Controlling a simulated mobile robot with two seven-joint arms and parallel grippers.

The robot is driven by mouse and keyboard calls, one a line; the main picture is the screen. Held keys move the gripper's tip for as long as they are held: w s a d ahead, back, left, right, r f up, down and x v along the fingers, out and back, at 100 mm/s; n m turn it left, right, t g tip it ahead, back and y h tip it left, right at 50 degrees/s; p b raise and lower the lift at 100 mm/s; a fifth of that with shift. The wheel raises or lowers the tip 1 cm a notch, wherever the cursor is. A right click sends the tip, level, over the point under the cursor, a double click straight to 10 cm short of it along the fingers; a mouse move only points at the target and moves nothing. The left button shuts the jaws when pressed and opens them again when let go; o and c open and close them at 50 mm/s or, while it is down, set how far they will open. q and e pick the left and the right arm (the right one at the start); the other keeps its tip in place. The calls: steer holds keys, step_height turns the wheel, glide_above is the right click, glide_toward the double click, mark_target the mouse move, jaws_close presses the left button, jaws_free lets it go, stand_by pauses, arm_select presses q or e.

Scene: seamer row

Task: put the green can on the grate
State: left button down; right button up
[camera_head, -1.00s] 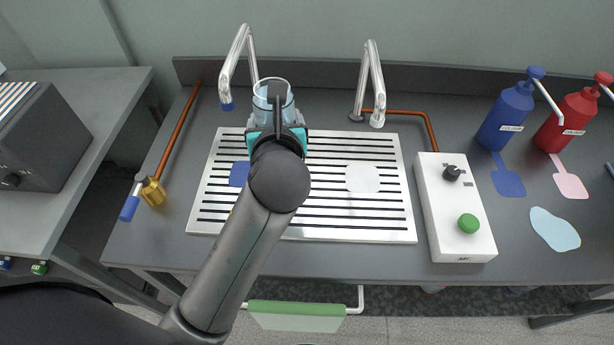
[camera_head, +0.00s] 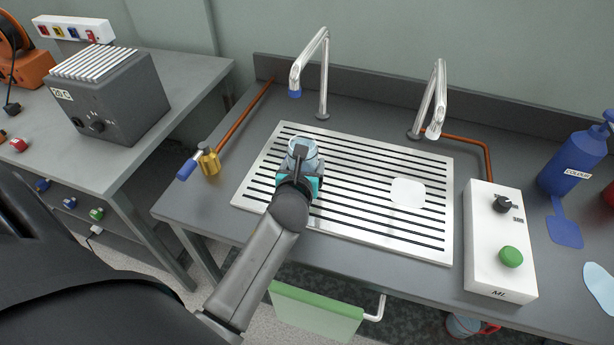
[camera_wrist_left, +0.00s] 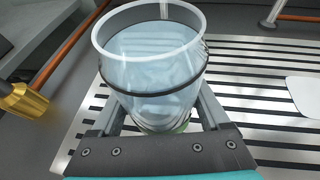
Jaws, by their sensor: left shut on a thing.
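My left gripper (camera_head: 300,174) is shut on a clear, pale-blue open-topped vessel (camera_head: 303,147) with a dark band. In the left wrist view the vessel (camera_wrist_left: 155,60) stands roughly upright between the fingers, with a green tint at its bottom (camera_wrist_left: 180,128). It is over the left part of the slatted metal grate (camera_head: 360,220); I cannot tell whether its base touches. No other can shows. My right gripper is not in view.
Two curved metal spouts, one blue-tipped (camera_head: 295,93) and one pale-tipped (camera_head: 434,133), rise behind the grate. A white patch (camera_head: 407,193) lies on its right half. A brass valve (camera_head: 208,162) is at left, a white control box (camera_head: 497,245) at right.

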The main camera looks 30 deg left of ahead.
arm_select(q)
step_height(320, 180, down, 3)
steer(key=shift+r+b, duration=0.1)
steer(key=shift+b, duration=0.55)
steer(key=shift+f, duration=0.25)
steer(key=shift+r, duration=0.1)
jaws_free()
steer(key=shift+f, duration=0.2)
steer(key=shift+r, duration=0.1)
steer(key=shift+s+d+r, duration=0.15)
steer(key=shift+s, duration=0.05)
steer(key=p+v, duration=0.3)
steer(key=v, duration=0.8)
steer(key=shift+s+d, duration=0.1)
steer(key=shift+s, duration=0.2)
